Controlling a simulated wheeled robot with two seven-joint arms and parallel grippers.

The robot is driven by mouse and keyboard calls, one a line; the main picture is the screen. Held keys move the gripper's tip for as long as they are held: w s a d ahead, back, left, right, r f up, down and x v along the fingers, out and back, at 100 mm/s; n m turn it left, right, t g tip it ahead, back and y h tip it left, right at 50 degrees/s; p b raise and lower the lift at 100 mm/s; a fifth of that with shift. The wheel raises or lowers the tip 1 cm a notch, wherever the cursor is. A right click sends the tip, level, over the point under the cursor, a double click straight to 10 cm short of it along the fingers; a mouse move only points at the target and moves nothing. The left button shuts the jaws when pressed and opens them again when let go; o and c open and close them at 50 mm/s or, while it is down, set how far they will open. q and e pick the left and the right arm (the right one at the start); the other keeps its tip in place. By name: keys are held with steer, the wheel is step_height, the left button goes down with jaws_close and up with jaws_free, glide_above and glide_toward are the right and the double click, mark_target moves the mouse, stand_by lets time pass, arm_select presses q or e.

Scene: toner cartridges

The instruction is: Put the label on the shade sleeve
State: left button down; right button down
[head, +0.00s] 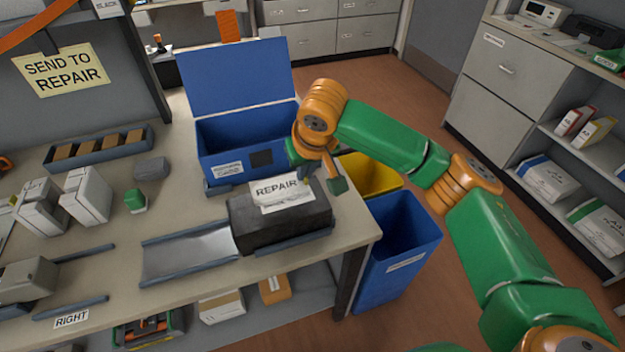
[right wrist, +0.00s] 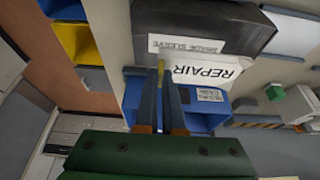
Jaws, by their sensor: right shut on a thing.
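The shade sleeve (head: 285,226) is a dark grey box lying near the table's right edge, beside a metal slide. Its printed face (right wrist: 187,46) reads "SHADE SLEEVE" in the right wrist view. The white label (head: 279,190) reads "REPAIR" and overlaps the sleeve's top in the head view. It also shows in the right wrist view (right wrist: 210,75), just below the sleeve's printed face. My right gripper (head: 309,178) is shut on one end of the label. I cannot tell whether the label touches the sleeve. My left gripper is not in view.
An open blue bin (head: 225,150) stands directly behind the sleeve. A yellow bin (head: 372,178) and a blue bin (head: 405,245) stand on the floor at right. The metal slide (head: 185,255) has low rails. A "SEND TO REPAIR" sign (head: 62,70) hangs at back left.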

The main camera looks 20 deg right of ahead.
mark_target(311, 196)
steer(key=shift+w+d+f+p, duration=0.15)
steer(key=shift+d+f, duration=0.1)
steer(key=shift+f, duration=0.6)
steer(key=shift+d+f+p, duration=0.2)
steer(key=shift+f, duration=0.6)
steer(key=shift+w+d+f+p, duration=0.15)
steer(key=shift+d+f, duration=0.1)
steer(key=shift+f, duration=0.6)
steer(key=c, duration=1)
jaws_free()
steer(key=shift+s, duration=0.1)
steer(key=shift+c, duration=0.2)
steer(key=v, duration=1.2)
steer(key=shift+r, duration=0.1)
